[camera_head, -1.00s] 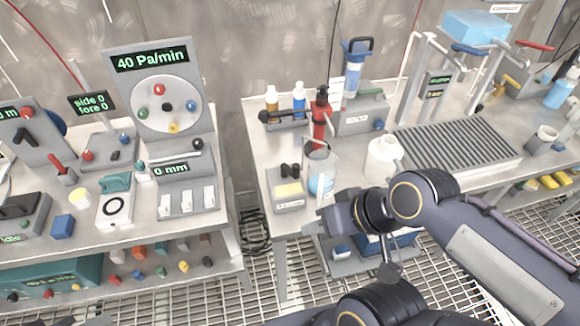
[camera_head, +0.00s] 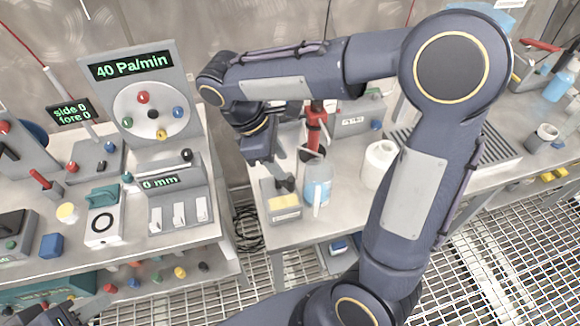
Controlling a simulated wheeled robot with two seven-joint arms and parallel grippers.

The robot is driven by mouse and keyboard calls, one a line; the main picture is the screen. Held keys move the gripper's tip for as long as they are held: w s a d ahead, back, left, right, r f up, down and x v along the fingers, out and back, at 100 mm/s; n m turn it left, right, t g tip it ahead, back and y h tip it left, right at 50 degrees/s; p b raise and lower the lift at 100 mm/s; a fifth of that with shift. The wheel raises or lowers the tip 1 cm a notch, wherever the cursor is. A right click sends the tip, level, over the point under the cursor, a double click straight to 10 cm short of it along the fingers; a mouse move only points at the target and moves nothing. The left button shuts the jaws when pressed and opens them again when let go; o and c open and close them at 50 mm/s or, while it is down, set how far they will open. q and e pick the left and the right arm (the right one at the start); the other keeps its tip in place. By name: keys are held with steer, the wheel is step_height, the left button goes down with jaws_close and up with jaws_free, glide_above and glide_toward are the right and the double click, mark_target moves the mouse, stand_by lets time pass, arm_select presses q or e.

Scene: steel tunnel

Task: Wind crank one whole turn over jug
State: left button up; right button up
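The red crank device (camera_head: 314,132) stands at the back of the right bench, behind the jug. Its upper part and the crank's side handle are hidden by my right arm. The clear jug (camera_head: 317,184) with bluish contents and a pale handle stands upright in front of it. My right gripper (camera_head: 279,166) points down, left of the red device and the jug, above a small tray; I cannot tell whether it touches anything or how wide its fingers are. A dark part of my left gripper (camera_head: 52,318) shows at the bottom left edge, mostly cut off.
A grey tray with a yellow sponge (camera_head: 284,202) and black pieces sits just below the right gripper. The gauge panel (camera_head: 150,95) stands on the left bench. A gap separates the benches.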

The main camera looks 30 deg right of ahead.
mark_target(291, 179)
steer(key=x, duration=0.7)
steer(key=shift+f, duration=0.4)
jaws_close()
